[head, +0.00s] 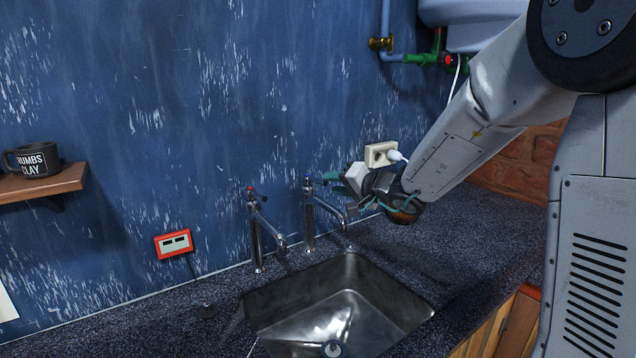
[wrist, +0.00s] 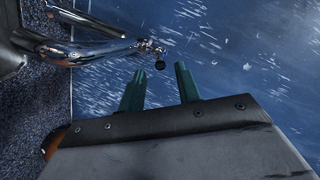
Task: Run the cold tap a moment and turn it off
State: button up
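Two chrome taps stand behind the sink. The right one is the cold tap (head: 309,222), with a blue mark at its top, and the left one (head: 256,240) has a red mark. No water shows from either spout. My gripper (head: 328,179) is just right of the cold tap's top. In the wrist view my gripper (wrist: 159,68) has its two green fingers apart, with nothing held. A tap's lever (wrist: 148,48) with a dark round end shows just beyond the gap between the fingertips. I cannot tell whether they touch.
The metal sink (head: 262,310) is set in a dark speckled worktop (head: 450,240). A socket with a white plug (head: 380,154) is on the blue wall behind my gripper.

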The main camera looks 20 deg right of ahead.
aim_at(318, 182)
jog(key=x, duration=0.7)
jog(key=shift+s+a, duration=0.1)
grip_shut()
